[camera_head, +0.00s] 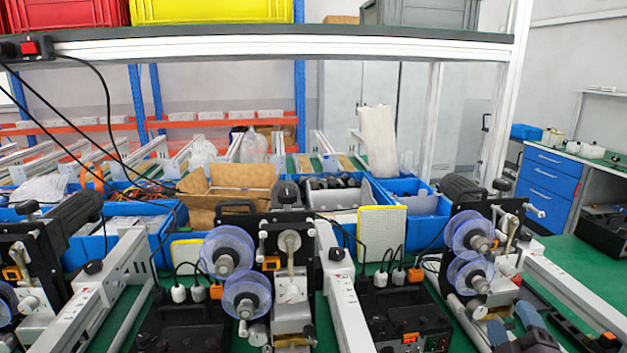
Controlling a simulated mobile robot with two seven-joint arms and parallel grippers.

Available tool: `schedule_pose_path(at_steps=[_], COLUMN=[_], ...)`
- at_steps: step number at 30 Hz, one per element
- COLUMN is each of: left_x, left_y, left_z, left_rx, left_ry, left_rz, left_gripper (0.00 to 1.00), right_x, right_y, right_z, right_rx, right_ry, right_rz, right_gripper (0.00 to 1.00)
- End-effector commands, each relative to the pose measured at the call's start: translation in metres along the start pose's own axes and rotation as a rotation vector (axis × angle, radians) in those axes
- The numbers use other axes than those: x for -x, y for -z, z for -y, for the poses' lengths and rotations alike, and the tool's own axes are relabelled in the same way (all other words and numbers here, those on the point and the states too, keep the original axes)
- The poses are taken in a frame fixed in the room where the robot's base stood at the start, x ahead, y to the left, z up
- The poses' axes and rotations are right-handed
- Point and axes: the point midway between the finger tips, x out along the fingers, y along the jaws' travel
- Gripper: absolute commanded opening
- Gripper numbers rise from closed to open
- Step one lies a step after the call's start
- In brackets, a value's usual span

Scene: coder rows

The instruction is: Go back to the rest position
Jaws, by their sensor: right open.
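My right gripper (513,324) shows at the bottom right edge, with two grey-blue fingers standing apart and nothing seen between them. Only its fingers and a bit of its dark body are in view. It appears in front of the right coder machine (480,262), which has blue translucent reels; I cannot tell whether it touches anything. My left gripper is not in view.
Another coder machine (290,250) stands in the middle, and part of one at the left. Black control boxes (400,318) and white rails lie between them. Blue bins and a cardboard box (228,190) stand behind. A shelf beam (270,46) crosses above.

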Motion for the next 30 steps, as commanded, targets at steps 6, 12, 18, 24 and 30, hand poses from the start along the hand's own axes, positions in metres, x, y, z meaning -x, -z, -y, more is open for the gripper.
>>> schedule_pose_path(at_steps=[6, 12, 18, 24, 30], left_x=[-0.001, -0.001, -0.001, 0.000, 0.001], left_y=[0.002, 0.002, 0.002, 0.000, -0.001], left_z=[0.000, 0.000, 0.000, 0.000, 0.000], left_rx=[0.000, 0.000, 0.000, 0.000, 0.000], left_ry=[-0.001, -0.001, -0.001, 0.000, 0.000], left_rz=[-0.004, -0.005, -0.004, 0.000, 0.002], left_gripper=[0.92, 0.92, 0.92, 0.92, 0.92], right_x=[0.052, 0.127, 0.205, 0.247, 0.252], right_y=[-0.020, -0.022, -0.017, -0.024, -0.026], right_z=[0.081, 0.158, 0.203, 0.212, 0.212], right_rx=[-0.479, -0.834, -0.969, -0.964, -0.962], right_ry=[0.225, 0.446, 0.584, 0.620, 0.622], right_rz=[0.191, 0.400, 0.534, 0.602, 0.610], right_gripper=[0.64, 0.64, 0.64, 0.64, 0.64])
